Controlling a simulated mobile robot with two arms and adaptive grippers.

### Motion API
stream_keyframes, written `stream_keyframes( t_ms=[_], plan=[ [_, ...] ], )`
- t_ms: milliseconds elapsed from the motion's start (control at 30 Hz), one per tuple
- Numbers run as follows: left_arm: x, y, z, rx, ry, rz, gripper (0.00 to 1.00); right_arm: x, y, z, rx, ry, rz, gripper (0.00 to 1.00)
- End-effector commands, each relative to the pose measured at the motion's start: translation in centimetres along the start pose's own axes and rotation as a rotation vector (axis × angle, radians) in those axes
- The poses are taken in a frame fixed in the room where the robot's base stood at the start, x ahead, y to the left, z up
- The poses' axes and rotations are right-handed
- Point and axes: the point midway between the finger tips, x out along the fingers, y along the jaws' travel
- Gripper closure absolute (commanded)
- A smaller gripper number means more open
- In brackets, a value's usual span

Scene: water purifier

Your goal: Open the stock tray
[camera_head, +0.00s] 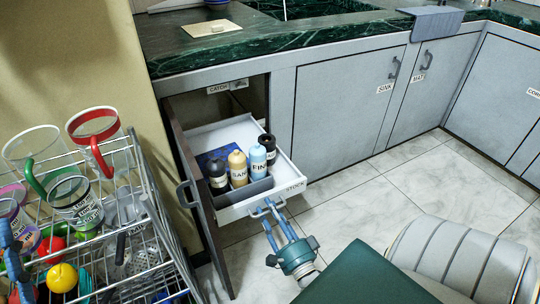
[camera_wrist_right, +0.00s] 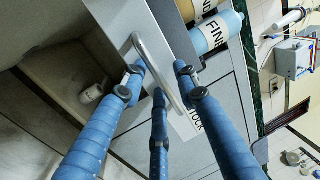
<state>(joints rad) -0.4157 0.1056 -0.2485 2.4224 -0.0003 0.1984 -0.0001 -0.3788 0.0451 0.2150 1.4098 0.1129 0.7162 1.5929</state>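The stock tray (camera_head: 228,133) is a white drawer labelled STOCK, pulled part way out of the open cabinet in the head view. Several labelled bottles stand in it, including a tan one (camera_head: 237,168) and a blue one (camera_head: 257,163). My right gripper (camera_head: 268,210) is at the tray's front handle. In the wrist view its blue fingers (camera_wrist_right: 158,75) straddle the light bar handle (camera_wrist_right: 153,62), with their tips spread apart. A firm grip is not visible. A blue part at the lower left edge (camera_head: 12,257) appears to be my left gripper, mostly cut off.
The cabinet door (camera_head: 197,205) stands open left of the tray. A wire rack (camera_head: 150,215) with mugs and colored balls stands at the left. A green marble counter (camera_head: 330,32) is above.

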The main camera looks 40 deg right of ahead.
Motion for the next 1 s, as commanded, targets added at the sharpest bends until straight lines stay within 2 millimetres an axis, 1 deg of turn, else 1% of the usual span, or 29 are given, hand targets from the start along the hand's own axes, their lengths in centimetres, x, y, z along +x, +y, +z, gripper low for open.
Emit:
stream_keyframes(
  t_ms=[167,267,367,600,700,833,1000],
  plan=[
    [0.0,0.0,-0.1,-0.001,0.002,0.001,0.6,-0.4,0.1,0.0,0.0,-0.001,0.002,0.7],
    [0.0,0.0,-0.1,-0.001,0.001,0.001,0.6,-1.5,0.1,0.0,0.0,-0.001,0.003,0.7],
    [0.0,0.0,-0.1,-0.001,0.001,0.001,0.6,-3.5,0.1,0.0,0.001,-0.001,0.005,0.7],
    [0.0,0.0,0.0,-0.001,0.001,0.001,0.6,-8.6,0.1,0.0,0.0,-0.001,0.005,0.7],
    [0.0,0.0,0.0,-0.001,0.001,0.001,0.6,-10.2,0.1,0.0,0.0,-0.001,0.004,0.7],
    [0.0,0.0,0.0,-0.001,0.001,0.0,0.6,-11.5,0.1,0.0,0.0,0.0,0.003,0.7],
    [0.0,0.0,0.0,-0.001,0.001,0.0,0.6,-12.1,0.0,0.0,0.0,0.0,0.0,0.7]
  ],
)
